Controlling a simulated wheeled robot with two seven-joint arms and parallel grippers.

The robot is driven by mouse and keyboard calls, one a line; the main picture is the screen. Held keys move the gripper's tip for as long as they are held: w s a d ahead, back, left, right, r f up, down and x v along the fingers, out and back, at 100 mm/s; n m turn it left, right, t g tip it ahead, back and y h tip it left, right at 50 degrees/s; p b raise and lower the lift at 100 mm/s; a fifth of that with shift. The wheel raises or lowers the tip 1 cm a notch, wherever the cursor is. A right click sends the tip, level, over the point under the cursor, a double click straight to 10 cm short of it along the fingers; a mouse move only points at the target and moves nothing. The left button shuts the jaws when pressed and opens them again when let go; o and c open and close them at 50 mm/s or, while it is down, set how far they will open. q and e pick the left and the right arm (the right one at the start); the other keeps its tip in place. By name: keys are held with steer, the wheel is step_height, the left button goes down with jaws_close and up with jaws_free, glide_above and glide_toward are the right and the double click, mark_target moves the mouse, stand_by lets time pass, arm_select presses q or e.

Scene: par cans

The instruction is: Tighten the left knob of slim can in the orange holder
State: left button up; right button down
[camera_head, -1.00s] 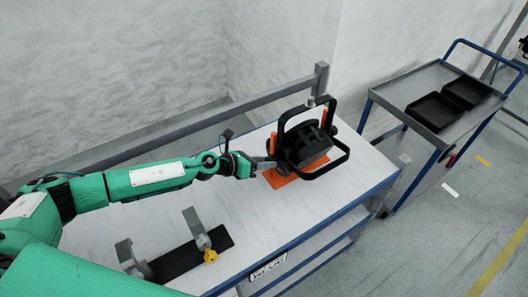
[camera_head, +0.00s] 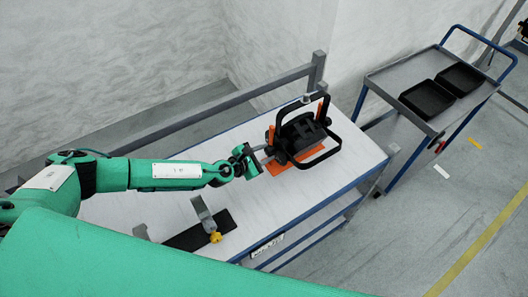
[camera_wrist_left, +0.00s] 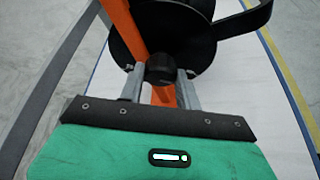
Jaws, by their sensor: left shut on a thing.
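The slim can (camera_head: 300,130) is black with a black yoke (camera_head: 333,150) and sits in the orange holder (camera_head: 306,160) on the white-topped cart. In the left wrist view the can's round body (camera_wrist_left: 185,40) is at the top, with an orange upright (camera_wrist_left: 122,25) of the holder beside it. My left gripper (camera_head: 258,160) reaches the can's left side. In the left wrist view its two grey fingers (camera_wrist_left: 160,80) are shut on the black left knob (camera_wrist_left: 160,68), one on each side.
A grey rail (camera_head: 215,108) runs along the back. A second cart (camera_head: 400,75) with two black trays (camera_head: 427,98) stands at right.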

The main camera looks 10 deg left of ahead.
arm_select(q)
steer(key=shift+m+t, duration=0.3)
steer(key=shift+m, duration=0.1)
stand_by(0.3)
steer(key=o, duration=1)
steer(key=b+v, duration=0.3)
steer(key=v, duration=1.1)
steer(key=shift+b, duration=0.3)
steer(key=shift+d, duration=0.25)
